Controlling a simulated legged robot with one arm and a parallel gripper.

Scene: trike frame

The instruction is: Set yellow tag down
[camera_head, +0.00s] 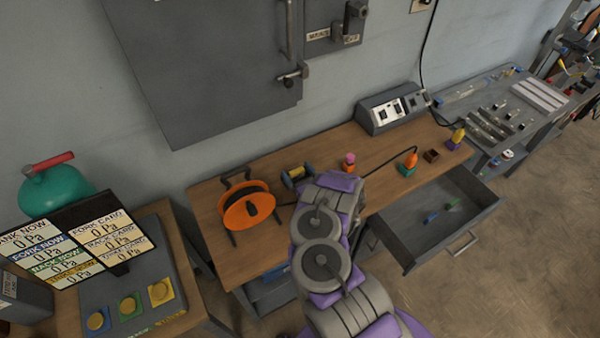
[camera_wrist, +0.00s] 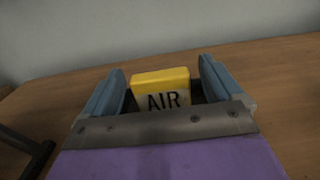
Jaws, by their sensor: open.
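The yellow tag (camera_wrist: 161,88) shows in the wrist view, with a yellow top and a pale front face reading AIR. It stands upright between the two blue-grey fingers of my gripper (camera_wrist: 162,70). The fingers are spread, with a gap visible on each side of the tag. Its lower part is hidden by the gripper body, so I cannot see whether it touches the tabletop. In the head view my gripper (camera_head: 297,176) is over the wooden bench (camera_head: 245,262), right of the orange reel, with a small patch of yellow between its fingers.
The orange reel (camera_head: 249,208) on black legs stands close at the left. A pink-topped piece (camera_head: 349,160), an orange-and-green piece (camera_head: 409,163) and a grey control box (camera_head: 393,108) are to the right. An open drawer (camera_head: 410,215) juts out in front. The bench's back strip looks partly clear.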

